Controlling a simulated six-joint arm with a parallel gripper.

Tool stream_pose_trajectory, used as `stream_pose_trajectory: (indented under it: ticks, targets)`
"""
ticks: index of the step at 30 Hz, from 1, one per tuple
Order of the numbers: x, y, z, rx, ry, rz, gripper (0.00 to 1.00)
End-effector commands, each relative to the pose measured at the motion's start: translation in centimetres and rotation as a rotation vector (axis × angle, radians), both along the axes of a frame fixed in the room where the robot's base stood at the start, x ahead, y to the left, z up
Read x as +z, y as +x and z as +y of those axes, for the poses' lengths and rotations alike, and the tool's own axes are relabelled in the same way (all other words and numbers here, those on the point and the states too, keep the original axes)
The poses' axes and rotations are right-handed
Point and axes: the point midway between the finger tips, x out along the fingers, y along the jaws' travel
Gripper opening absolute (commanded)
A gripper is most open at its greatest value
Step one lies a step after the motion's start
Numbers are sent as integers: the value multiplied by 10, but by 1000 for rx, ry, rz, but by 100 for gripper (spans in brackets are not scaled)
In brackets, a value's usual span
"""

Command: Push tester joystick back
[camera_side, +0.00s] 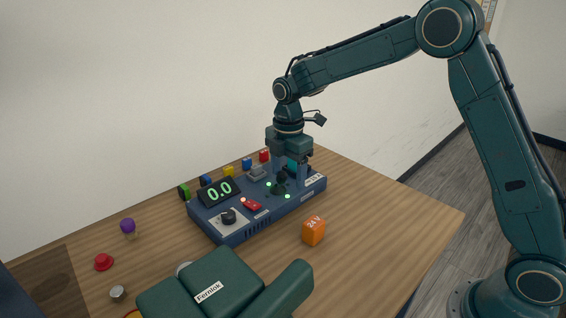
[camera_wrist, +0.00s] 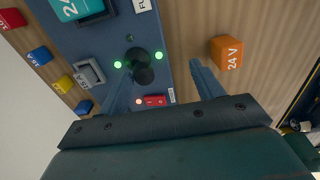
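The blue tester (camera_side: 235,231) lies on the wooden table, and part of it shows in the wrist view (camera_wrist: 85,42). Its black joystick (camera_side: 279,186) stands near the right end, with lit green lamps around it. In the wrist view the joystick (camera_wrist: 143,75) shows between two green lamps, just past the fingertips and closer to the left finger. My gripper (camera_side: 289,180) points down over the tester's right end. In the wrist view its fingers (camera_wrist: 160,77) are wide apart with nothing held. I cannot tell whether a finger touches the joystick.
An orange 24 V block (camera_side: 313,230) stands in front of the tester. A red switch (camera_side: 252,204), a knob (camera_side: 229,217) and a 0.0 display (camera_side: 218,191) are on the tester. Small coloured blocks (camera_side: 228,172) line its back. A green Ferniok case (camera_side: 222,283) is at the front.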

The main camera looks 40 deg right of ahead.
Motion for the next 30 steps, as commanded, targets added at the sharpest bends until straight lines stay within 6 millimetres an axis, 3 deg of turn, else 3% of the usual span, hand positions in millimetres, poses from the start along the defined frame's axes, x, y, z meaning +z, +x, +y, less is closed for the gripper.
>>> stream_pose_trajectory:
  ticks: [17, 30]
  targets:
    - [-1, 0, 0, 0, 0, 4, 65]
    - [-1, 13, 0, 0, 0, 3, 65]
